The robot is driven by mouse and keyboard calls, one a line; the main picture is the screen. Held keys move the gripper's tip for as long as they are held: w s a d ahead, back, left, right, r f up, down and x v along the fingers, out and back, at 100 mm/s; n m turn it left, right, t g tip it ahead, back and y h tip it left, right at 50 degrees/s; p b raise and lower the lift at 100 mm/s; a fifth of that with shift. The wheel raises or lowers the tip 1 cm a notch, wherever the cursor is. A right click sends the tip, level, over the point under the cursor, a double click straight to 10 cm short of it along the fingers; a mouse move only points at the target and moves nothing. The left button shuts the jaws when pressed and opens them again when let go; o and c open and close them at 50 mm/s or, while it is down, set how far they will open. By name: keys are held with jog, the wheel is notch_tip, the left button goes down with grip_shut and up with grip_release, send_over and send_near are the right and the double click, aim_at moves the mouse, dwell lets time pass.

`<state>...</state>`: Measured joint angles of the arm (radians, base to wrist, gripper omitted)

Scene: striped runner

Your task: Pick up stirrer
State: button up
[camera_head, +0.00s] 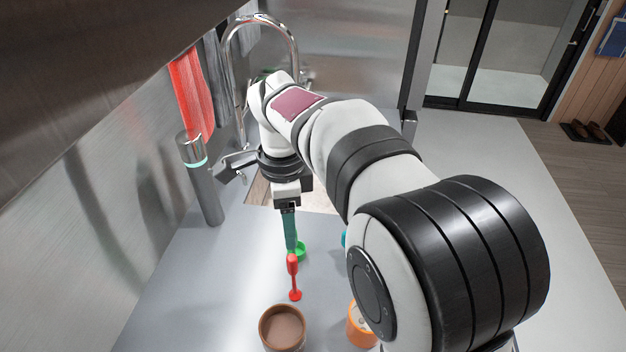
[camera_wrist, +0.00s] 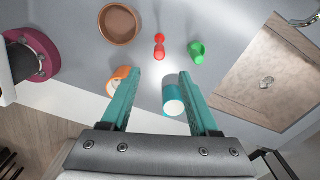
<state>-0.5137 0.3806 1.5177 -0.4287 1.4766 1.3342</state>
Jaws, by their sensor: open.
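A red stirrer-like item (camera_head: 293,268) with a thin neck and a small round foot stands on the grey counter in the head view. It also shows in the wrist view (camera_wrist: 160,47), beyond the fingertips. My gripper (camera_head: 290,245) has teal fingers, points down and is above the counter, behind the red item. In the wrist view the fingers (camera_wrist: 160,77) are spread apart with nothing gripped.
A brown bowl (camera_head: 283,327) stands at the front, with an orange cup (camera_head: 360,325) to its right, partly hidden by my arm. A small green item (camera_head: 299,251) is behind the red one. A grey cylinder (camera_head: 202,180) stands by the left wall, near the sink and tap (camera_head: 258,22).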

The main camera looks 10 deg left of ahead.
aim_at(291, 257)
notch_tip(291, 257, down, 13)
jog(key=shift+f, duration=0.15)
grip_shut()
